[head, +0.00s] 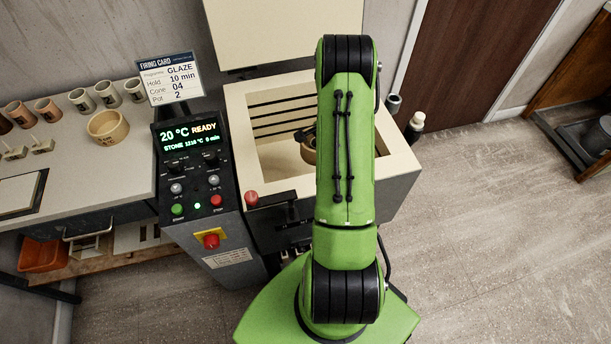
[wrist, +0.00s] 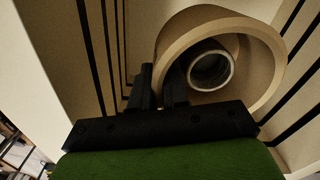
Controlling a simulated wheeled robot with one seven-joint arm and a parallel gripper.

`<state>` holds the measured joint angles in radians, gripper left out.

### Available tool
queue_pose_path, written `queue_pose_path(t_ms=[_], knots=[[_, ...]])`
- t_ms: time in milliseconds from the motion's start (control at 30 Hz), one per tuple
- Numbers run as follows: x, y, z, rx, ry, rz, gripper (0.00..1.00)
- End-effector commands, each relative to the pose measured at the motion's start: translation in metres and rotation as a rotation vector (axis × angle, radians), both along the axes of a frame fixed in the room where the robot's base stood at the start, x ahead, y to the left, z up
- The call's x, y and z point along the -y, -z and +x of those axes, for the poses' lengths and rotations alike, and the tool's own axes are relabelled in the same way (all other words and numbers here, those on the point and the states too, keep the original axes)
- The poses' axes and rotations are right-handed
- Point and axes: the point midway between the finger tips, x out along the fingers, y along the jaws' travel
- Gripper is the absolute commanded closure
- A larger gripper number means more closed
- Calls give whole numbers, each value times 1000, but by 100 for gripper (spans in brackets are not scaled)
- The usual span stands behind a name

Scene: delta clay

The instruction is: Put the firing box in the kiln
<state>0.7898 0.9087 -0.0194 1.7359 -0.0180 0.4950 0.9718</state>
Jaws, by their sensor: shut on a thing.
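In the head view a small part of the box (head: 307,153) shows inside the kiln chamber, mostly hidden by my arm. My gripper (wrist: 161,80) is shut on the box's wall, one dark finger on each side. The kiln (head: 245,110) is open, with its lid (head: 285,30) raised behind. Black grooved element lines run along the chamber walls around the box. I cannot tell whether the box touches the chamber floor.
The control panel (head: 192,170) left of the kiln reads 20 °C READY and STONE. A firing card (head: 170,78) says GLAZE, 10 min, cone 04, pot 2. The bench (head: 75,185) holds several cups and a round tan container (head: 107,126). The floor at right (head: 480,240) is clear.

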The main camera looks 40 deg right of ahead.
Motion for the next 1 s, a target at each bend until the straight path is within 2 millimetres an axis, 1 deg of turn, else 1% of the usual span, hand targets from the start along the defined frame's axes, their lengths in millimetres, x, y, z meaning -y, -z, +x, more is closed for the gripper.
queue_pose_path(t_ms=[33, 100, 200, 300, 467, 533, 600, 700, 867, 1000], knots=[[0, 27, 0, 1, 0, 0, 100], [0, 48, 0, 1, 0, 0, 100], [0, 73, 0, 1, 0, 0, 100], [0, 88, 0, 1, -1, 0, 100], [0, 98, 0, 1, -1, 0, 100], [0, 111, 0, -1, -1, 1, 100], [-1, 129, 0, -2, -1, 2, 100], [0, 149, 0, -1, -1, 1, 100], [0, 169, 0, 0, -1, 0, 100], [0, 194, 0, -1, -1, 1, 100]])
